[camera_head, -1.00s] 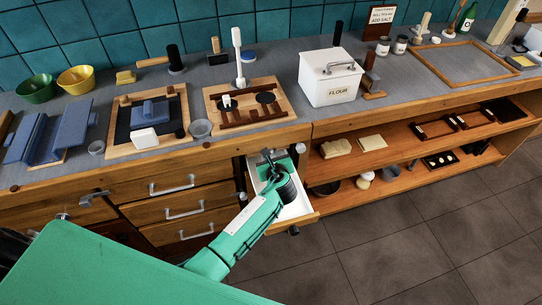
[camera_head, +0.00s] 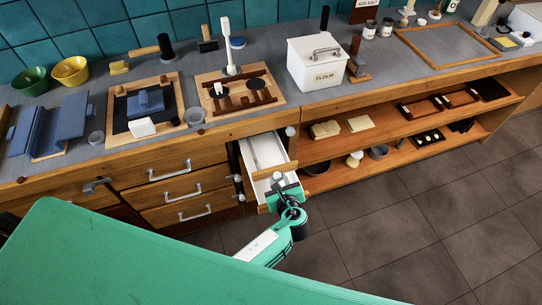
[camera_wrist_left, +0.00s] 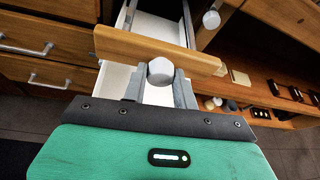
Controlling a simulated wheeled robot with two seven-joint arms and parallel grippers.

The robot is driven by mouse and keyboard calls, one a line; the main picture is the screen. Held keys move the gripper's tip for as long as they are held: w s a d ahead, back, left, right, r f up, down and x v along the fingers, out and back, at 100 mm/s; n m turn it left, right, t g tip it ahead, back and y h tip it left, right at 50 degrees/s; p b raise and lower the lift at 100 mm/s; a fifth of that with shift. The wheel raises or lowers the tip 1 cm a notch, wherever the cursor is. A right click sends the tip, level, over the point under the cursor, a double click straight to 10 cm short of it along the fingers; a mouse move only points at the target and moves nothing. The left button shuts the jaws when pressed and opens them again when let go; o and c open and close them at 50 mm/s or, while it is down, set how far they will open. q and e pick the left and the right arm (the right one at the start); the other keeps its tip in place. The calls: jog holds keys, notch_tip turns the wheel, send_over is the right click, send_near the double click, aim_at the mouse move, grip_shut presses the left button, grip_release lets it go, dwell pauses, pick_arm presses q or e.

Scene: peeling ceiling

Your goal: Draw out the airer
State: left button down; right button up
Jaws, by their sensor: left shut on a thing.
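The airer appears to be the narrow pull-out with a wooden front bar (camera_head: 275,170) and white knob; it juts from the counter front. Its bar also shows in the left wrist view (camera_wrist_left: 115,42). My left gripper (camera_head: 279,184) is at the bar's outer side. In the left wrist view its two grey fingers are shut on the faceted white knob (camera_wrist_left: 160,71). Pale surfaces and rails show behind the bar, but their layout is partly hidden. My right gripper is not in view.
Closed drawers with bar handles (camera_head: 172,172) lie to the left. An open shelf (camera_head: 380,160) holding small goods lies to the right. The worktop (camera_head: 205,125) carries boards and a white flour box (camera_head: 318,62). The floor (camera_head: 400,240) in front is clear.

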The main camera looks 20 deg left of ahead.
pick_arm(q)
jog(key=s+d+p, duration=0.1)
jog(key=s+d, duration=0.5)
jog(key=s, duration=0.3)
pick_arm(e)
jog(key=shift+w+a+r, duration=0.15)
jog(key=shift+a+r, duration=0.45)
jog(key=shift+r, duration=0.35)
pick_arm(q)
jog(key=shift+w, duration=0.1)
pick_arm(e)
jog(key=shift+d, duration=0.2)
pick_arm(q)
jog(key=c, duration=1.1)
grip_release()
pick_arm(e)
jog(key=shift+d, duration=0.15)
pick_arm(q)
jog(key=b+v, duration=0.3)
jog(key=v, duration=1.1)
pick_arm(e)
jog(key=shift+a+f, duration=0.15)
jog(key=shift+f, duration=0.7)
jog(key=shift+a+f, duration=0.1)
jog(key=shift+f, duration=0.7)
